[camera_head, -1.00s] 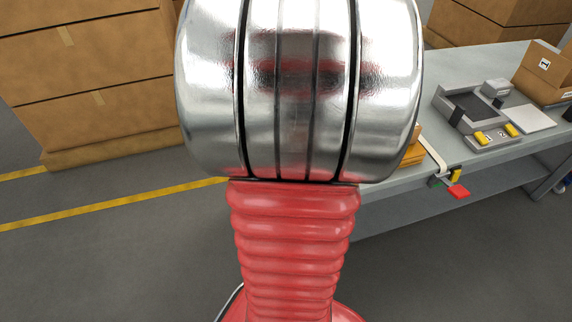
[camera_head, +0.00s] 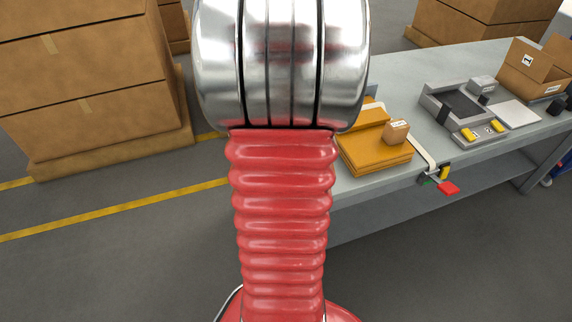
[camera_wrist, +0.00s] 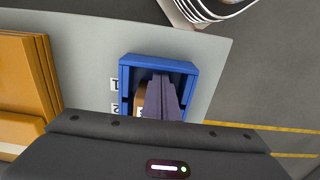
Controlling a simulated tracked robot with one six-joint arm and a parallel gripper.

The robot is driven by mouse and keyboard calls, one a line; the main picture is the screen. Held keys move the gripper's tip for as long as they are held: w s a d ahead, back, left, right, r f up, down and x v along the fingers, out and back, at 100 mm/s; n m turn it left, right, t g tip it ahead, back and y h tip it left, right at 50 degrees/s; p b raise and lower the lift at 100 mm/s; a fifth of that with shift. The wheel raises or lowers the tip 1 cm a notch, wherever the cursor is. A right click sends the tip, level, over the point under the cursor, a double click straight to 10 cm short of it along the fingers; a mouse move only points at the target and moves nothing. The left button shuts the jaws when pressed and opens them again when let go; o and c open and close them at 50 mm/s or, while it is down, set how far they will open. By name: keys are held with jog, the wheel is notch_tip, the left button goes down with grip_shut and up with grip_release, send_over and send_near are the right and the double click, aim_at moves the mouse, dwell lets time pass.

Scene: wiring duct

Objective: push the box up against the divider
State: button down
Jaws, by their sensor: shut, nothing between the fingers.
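A blue open-topped tray (camera_wrist: 160,60) stands on the bench in the wrist view. A brown cardboard box (camera_wrist: 138,96) with a white label sits inside it, at the left, partly hidden by my fingers. My gripper (camera_wrist: 161,78) is shut and empty, its dark fingers reaching into the tray to the right of the box. I cannot tell whether the fingers touch the box. The divider is not clearly visible; the fingers and my wrist housing cover the near part of the tray. In the head view my arm hides the tray and gripper.
Number labels 1 (camera_wrist: 115,84) and 2 (camera_wrist: 115,107) lie left of the tray. A stack of orange mailers (camera_head: 372,158) carries a small carton (camera_head: 396,132). A grey scale (camera_head: 455,105) and open carton (camera_head: 535,70) stand farther right on the bench (camera_head: 400,75).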

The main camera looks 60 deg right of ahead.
jog(key=shift+f, duration=0.2)
jog(key=shift+w+d, duration=1.3)
notch_tip(320, 180, up, 10)
dwell(0.3)
dwell(0.7)
